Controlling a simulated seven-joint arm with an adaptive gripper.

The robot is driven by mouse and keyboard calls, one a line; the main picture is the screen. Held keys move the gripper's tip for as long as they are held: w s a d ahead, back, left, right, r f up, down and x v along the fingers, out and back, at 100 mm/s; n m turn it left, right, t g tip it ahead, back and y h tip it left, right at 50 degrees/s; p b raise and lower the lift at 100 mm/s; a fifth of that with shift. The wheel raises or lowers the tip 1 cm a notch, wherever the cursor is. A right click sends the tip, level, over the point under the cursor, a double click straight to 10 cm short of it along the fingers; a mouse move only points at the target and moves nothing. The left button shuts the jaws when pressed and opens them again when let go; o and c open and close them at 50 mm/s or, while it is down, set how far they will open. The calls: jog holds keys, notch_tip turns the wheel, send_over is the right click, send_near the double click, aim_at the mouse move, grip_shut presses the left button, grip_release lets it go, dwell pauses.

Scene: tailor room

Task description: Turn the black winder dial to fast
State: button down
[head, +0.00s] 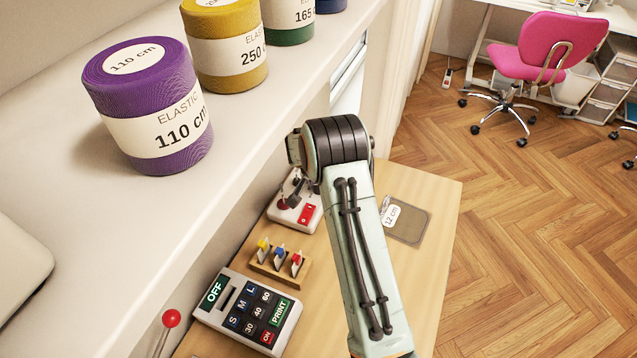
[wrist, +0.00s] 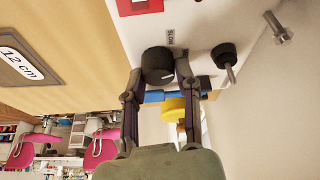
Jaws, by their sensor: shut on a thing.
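The winder (head: 307,198) is a small white box on the wooden table, with a red patch on top; my arm and gripper partly cover it in the head view. In the wrist view its black dial (wrist: 157,62) is a round knob with a pale pointer mark. A small printed label beside the dial seems to read SLOW. My gripper (wrist: 159,74) has one finger on each side of the dial and is shut on it. In the head view the gripper is small and dark, and its hold on the dial is hidden.
A black crank knob (wrist: 224,54) and a metal spindle (wrist: 277,28) stand close to the dial. A rack of coloured clips (head: 278,262) and a label printer (head: 247,312) stand nearby. A shelf with elastic rolls (head: 150,105) is at left. A 12 cm card (head: 408,222) lies at right.

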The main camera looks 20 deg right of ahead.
jog(key=m+g, duration=0.1)
jog(key=m, duration=0.2)
jog(key=m+g+h, duration=0.1)
jog(key=m, duration=0.2)
jog(key=shift+m, duration=0.3)
jog(key=m+g, duration=0.1)
jog(key=m, duration=0.2)
jog(key=m+g, duration=0.1)
jog(key=m, duration=0.2)
jog(key=shift+f+g, duration=0.1)
jog(key=shift+g, duration=0.2)
jog(key=c, duration=0.8)
grip_release()
notch_tip(320, 180, up, 10)
jog(key=shift+r, duration=0.1)
